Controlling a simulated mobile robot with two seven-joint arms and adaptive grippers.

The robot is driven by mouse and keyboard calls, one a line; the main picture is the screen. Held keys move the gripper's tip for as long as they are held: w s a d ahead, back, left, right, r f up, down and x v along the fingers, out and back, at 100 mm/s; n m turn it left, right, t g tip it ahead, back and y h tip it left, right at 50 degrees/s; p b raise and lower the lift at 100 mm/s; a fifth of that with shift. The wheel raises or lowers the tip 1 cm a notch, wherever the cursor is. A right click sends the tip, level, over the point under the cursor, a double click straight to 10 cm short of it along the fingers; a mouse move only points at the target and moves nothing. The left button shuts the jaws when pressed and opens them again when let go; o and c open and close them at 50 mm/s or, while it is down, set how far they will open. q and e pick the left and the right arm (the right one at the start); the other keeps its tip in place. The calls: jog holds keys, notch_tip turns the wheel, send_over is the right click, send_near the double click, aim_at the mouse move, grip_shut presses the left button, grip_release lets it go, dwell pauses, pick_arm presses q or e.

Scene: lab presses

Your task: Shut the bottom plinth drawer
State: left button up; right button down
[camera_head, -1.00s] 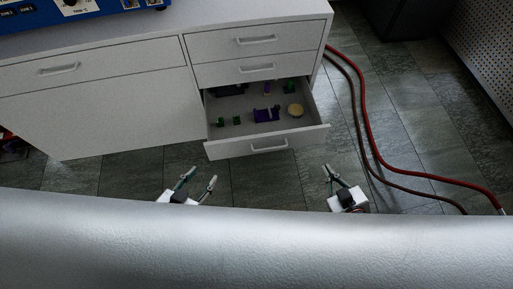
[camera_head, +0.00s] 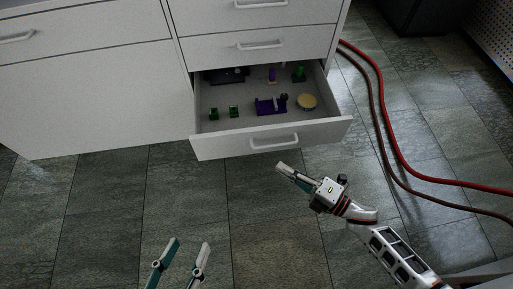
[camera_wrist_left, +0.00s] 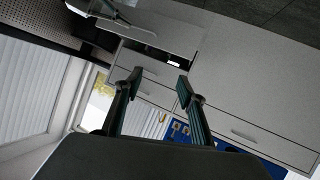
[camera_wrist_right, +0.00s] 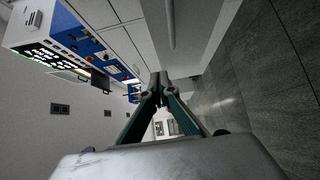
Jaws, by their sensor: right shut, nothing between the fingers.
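The bottom drawer (camera_head: 235,146) is the lowest drawer visible in the white cabinet. It is pulled out, with its bar handle (camera_head: 275,142) facing me. Inside lie small green pieces, a purple piece, a round cream-topped item and a dark item at the back. My right gripper (camera_head: 281,166) is shut and empty, just below and in front of the drawer front near the handle; I cannot tell if it touches. Its closed tips also show in the right wrist view (camera_wrist_right: 158,78), close to a white panel. My left gripper (camera_head: 187,244) is open and empty, lower left, apart from the drawer.
The drawers above (camera_head: 262,44) are closed, as is the wide drawer (camera_head: 75,35) at left. Red hoses (camera_head: 385,130) run across the floor at right. The tiled floor (camera_head: 110,200) before the cabinet is clear.

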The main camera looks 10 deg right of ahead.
jog(key=b, duration=0.1)
send_near(245, 134)
jog(key=a, duration=0.4)
jog(key=w+b, duration=0.1)
jog(key=w, duration=0.2)
jog(key=shift+w+r, duration=0.1)
jog(key=shift+w, duration=0.25)
pick_arm(q)
jog(key=d+n, duration=0.2)
jog(key=shift+s+d+f+n+h, duration=0.15)
jog(key=shift+s+d+n+h, duration=0.15)
jog(key=shift+s+d, duration=0.1)
pick_arm(e)
jog(key=shift+w+r, duration=0.1)
jog(key=shift+w, duration=0.1)
